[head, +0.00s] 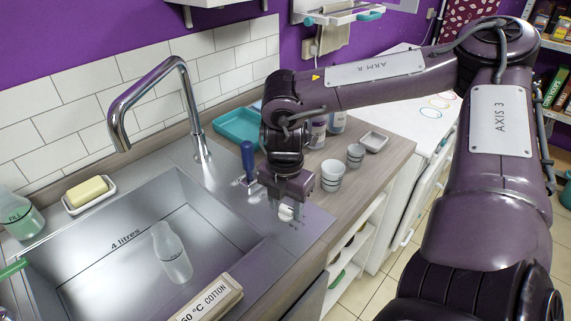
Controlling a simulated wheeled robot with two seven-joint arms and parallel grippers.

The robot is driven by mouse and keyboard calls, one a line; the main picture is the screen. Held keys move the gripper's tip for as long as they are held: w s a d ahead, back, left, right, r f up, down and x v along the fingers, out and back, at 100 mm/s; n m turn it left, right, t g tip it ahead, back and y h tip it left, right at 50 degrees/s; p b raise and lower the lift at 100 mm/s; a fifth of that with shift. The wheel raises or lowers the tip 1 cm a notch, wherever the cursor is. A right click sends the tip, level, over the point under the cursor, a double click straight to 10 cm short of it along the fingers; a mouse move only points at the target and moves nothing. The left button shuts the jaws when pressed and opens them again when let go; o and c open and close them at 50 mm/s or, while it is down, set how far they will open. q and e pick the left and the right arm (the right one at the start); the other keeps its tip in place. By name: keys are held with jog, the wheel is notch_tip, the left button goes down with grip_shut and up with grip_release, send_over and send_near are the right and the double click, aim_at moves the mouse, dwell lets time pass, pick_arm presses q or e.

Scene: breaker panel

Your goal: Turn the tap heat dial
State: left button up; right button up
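A chrome tap (157,85) arches over the steel sink on the left. A blue-handled lever (247,160) stands upright on the steel deck to the right of the tap. My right gripper (288,208) points down at the deck, to the right of and nearer than the lever. A small pale, knob-like piece (287,213) shows at its fingertips; it may be the heat dial, but the gripper hides most of it. I cannot tell whether the fingers touch it or how far apart they are. My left gripper is out of view.
The steel sink (95,215) holds a clear bottle (171,253). A soap dish (88,195) sits on its rim. A teal tray (238,126), stacked cups (332,175) and a small white dish (373,141) stand around my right forearm. A "60 °C cotton" block (208,299) lies in front.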

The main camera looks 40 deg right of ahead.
jog(key=c, duration=0.7)
jog(key=shift+n, duration=0.3)
jog(key=shift+f+n+b, duration=0.1)
jog(key=shift+n+b, duration=0.75)
jog(key=shift+n, duration=0.05)
jog(key=n+b, duration=0.1)
jog(key=n, duration=0.2)
jog(key=shift+n, duration=0.3)
jog(key=n+b, duration=0.1)
jog(key=n, duration=0.3)
jog(key=shift+s+d, duration=0.1)
jog(key=n+b, duration=0.1)
jog(key=n, duration=0.4)
jog(key=shift+d+n, duration=0.15)
jog(key=shift+n, duration=0.25)
